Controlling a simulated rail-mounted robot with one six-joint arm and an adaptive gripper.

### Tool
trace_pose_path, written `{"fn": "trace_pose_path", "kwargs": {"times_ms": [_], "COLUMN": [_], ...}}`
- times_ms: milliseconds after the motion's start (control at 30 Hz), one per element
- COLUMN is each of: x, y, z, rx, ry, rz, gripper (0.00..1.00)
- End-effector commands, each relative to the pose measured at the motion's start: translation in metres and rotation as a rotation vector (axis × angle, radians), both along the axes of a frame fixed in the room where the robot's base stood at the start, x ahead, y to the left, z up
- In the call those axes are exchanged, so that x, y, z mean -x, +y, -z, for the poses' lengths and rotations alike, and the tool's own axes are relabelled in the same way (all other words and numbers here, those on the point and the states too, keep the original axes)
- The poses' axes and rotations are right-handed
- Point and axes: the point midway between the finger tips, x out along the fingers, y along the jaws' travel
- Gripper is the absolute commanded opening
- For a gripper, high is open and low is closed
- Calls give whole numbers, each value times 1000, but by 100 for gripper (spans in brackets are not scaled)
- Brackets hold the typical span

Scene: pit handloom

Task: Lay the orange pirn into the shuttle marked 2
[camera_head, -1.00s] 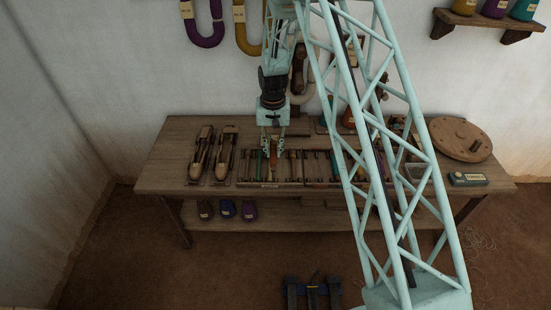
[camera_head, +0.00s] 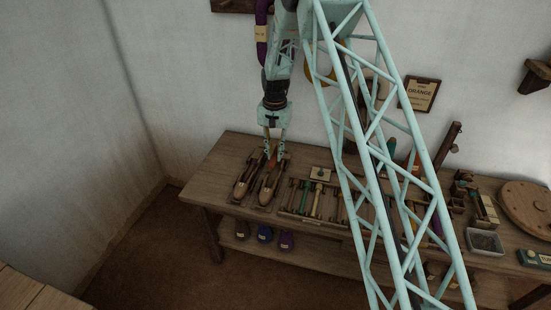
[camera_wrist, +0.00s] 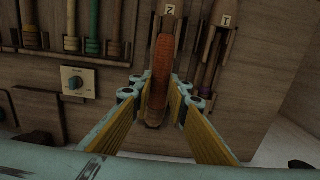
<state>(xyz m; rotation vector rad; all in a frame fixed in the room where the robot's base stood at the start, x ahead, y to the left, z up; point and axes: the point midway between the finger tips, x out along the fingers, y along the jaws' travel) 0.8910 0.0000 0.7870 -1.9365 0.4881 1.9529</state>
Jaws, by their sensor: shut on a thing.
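The orange pirn (camera_wrist: 160,72) is held between the fingers of my gripper (camera_wrist: 160,100) in the wrist view. It is lined up lengthwise with the shuttle marked 2 (camera_wrist: 171,9), whose label shows beyond the pirn. The pirn covers much of that shuttle, and I cannot tell whether it touches it. The shuttle marked 1 (camera_wrist: 226,20) lies beside it. In the head view my gripper (camera_head: 274,155) is over the back end of the right-hand shuttle, the one marked 2 (camera_head: 268,187). A bit of orange shows at the fingers.
The pirn rack (camera_head: 310,216) stands just right of the shuttles, with several pirns in it. A small box with a knob (camera_wrist: 77,81) is near the rack. A sign (camera_head: 420,93) reading "ORANGE" hangs on the wall. Bare bench (camera_head: 222,160) lies left of the shuttles.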

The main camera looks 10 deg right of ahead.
Motion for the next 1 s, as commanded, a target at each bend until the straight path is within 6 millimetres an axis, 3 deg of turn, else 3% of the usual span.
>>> {"fn": "trace_pose_path", "kwargs": {"times_ms": [567,1000], "x": [-1,-1], "y": [0,0], "z": [1,19], "rx": [0,0], "ry": [0,0], "rz": [3,3], "gripper": [5,5]}}
